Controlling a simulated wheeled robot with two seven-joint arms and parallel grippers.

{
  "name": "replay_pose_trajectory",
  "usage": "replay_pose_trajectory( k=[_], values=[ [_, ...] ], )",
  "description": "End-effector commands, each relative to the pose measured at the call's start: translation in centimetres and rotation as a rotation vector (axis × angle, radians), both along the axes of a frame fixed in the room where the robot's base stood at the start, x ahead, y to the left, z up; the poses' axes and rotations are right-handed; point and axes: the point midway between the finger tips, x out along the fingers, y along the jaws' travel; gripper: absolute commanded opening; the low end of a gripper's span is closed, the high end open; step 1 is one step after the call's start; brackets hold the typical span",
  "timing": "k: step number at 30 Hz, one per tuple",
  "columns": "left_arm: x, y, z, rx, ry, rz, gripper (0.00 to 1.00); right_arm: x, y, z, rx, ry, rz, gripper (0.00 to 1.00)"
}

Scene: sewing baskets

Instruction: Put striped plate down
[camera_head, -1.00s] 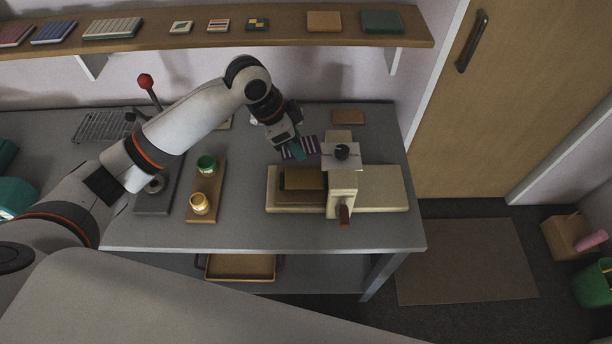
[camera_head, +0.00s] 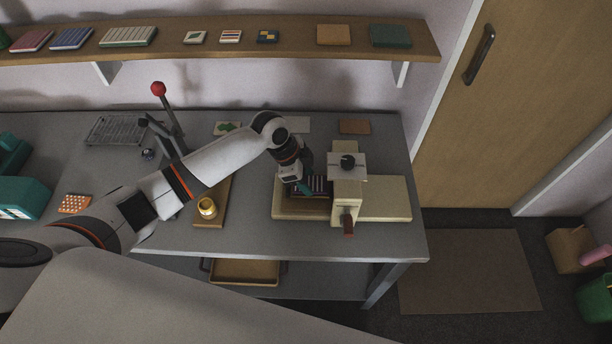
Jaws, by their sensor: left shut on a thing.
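The striped plate (camera_head: 319,184), dark with pale purple stripes, is at the left side of the cream press-like machine (camera_head: 385,205). It is over the machine's brown bed (camera_head: 305,205). I cannot tell whether it touches the bed or is just above it. My left gripper (camera_head: 304,188), with teal fingertips, is shut on the plate's left part and hides some of it. My right gripper is not in view.
A wooden strip with a yellow jar (camera_head: 207,208) lies left of the machine, partly under my arm. A red-knobbed lever (camera_head: 158,89) stands behind my arm. Flat tiles lie along the table's back, including a brown one (camera_head: 355,127). The front of the grey table (camera_head: 270,240) is clear.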

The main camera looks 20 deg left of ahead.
Motion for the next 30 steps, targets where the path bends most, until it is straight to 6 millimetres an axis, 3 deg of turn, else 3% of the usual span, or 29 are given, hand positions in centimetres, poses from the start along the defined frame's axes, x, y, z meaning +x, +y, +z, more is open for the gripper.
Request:
replay_pose_trajectory(
  k=[10,11,15,23,30],
  values=[
    [0.0,0.0,-0.6,0.0,-0.001,0.0,0.24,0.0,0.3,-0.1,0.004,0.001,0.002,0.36],
    [0.0,0.0,-0.6,0.0,-0.001,0.0,0.52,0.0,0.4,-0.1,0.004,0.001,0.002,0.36],
    [0.0,0.0,-0.5,0.0,-0.001,0.0,0.72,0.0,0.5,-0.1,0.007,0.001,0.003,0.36],
    [0.0,0.0,-0.4,0.0,-0.001,0.0,0.72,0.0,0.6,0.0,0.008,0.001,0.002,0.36],
    [-0.1,1.0,2.0,0.002,-0.006,-0.001,0.72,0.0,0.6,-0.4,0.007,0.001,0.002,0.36]
  ],
)
